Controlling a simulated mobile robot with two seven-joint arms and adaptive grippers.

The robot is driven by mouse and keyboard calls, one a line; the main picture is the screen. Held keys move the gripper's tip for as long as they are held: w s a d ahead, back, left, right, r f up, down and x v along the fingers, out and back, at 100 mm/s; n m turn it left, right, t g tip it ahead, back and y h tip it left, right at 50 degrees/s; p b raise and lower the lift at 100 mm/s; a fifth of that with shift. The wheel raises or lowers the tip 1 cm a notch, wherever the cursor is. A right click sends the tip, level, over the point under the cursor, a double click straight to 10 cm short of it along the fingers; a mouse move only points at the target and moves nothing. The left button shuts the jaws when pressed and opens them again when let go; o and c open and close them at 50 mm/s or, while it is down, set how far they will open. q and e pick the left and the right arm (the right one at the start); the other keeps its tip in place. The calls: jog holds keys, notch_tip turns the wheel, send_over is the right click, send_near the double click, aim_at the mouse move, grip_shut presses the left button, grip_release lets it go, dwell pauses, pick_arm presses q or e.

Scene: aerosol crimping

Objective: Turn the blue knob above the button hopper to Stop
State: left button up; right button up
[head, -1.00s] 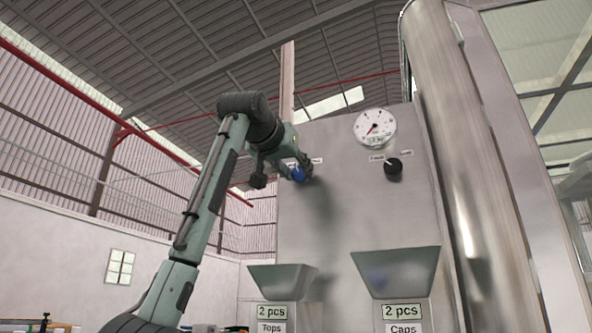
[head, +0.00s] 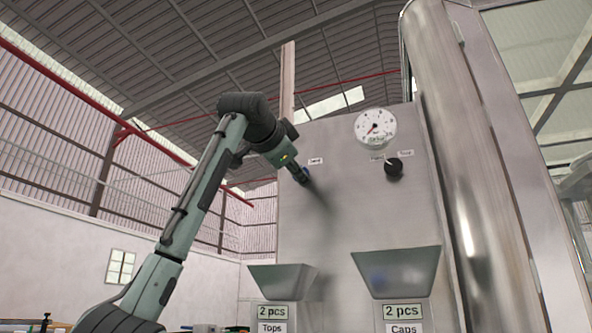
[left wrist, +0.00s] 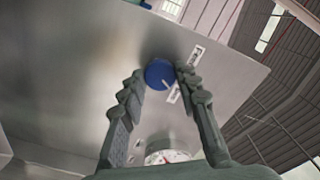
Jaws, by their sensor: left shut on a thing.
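The blue knob (left wrist: 160,74) is on the steel panel and carries a white pointer line. In the left wrist view the line points down and slightly right, towards the lower of two small white labels (left wrist: 174,95); the other label (left wrist: 197,53) is up and right. I cannot read either. My left gripper (left wrist: 162,75) is shut on the knob, a finger on each side. In the head view the left gripper (head: 303,177) is at the panel's upper left and hides most of the knob. My right gripper is not in view.
A round gauge (head: 375,128) and a black knob (head: 394,167) are on the panel to the right. Below are a hopper marked Tops (head: 283,279) and one marked Caps (head: 398,265). A steel column (head: 455,150) stands at the right.

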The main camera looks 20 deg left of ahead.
pick_arm(q)
jog(key=shift+r+m, duration=0.15)
jog(key=shift+m, duration=1.45)
jog(key=o, duration=1.2)
jog(key=shift+c, duration=0.2)
jog(key=s, duration=1.2)
jog(key=shift+a, duration=0.2)
